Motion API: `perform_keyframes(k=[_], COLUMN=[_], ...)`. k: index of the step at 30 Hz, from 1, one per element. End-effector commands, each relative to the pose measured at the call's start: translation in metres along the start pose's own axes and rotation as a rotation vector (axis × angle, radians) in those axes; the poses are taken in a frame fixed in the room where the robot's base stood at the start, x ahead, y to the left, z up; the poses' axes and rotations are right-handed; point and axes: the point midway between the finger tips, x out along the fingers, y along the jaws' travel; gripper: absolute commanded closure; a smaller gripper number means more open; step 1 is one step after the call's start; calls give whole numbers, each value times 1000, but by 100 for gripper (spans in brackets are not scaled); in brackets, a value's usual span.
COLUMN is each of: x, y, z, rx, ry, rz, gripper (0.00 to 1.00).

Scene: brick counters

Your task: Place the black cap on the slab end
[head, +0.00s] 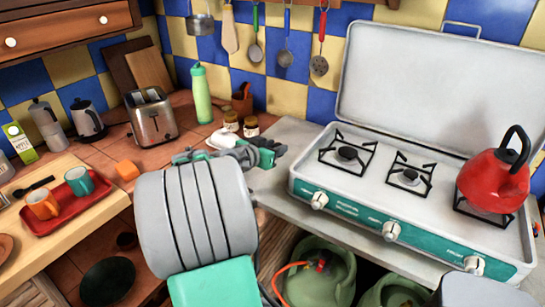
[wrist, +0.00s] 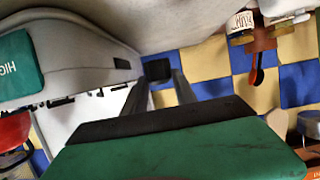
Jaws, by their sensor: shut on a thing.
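A small black piece, which looks like the black cap (wrist: 157,69), shows between the two grey fingers of my gripper (wrist: 161,86) in the wrist view. My gripper is shut on it. In the head view my gripper (head: 264,153) is over the left end of the grey slab (head: 286,135), left of the stove. My own arm hides part of the slab's near side. I cannot make out the cap clearly in the head view, nor tell whether it touches the slab.
The camping stove (head: 318,176) with a red kettle (head: 494,180) stands right of my gripper. Spice jars (head: 251,126), a green bottle (head: 202,95) and a toaster (head: 153,117) stand behind and left. A red tray (head: 62,208) holds mugs. Utensils hang on the tiled wall.

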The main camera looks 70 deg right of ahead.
Motion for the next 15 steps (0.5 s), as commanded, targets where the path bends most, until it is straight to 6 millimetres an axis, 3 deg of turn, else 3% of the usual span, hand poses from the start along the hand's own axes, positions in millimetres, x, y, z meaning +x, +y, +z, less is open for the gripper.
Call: perform_keyframes(k=[3, 8, 12, 15], x=[17, 29, 37, 39], y=[-13, -22, -22, -22], z=[15, 26, 48, 53], rx=[-1, 0, -3, 1], ry=[0, 1, 0, 2], rz=[0, 0, 0, -1], gripper=[100, 100, 100, 100])
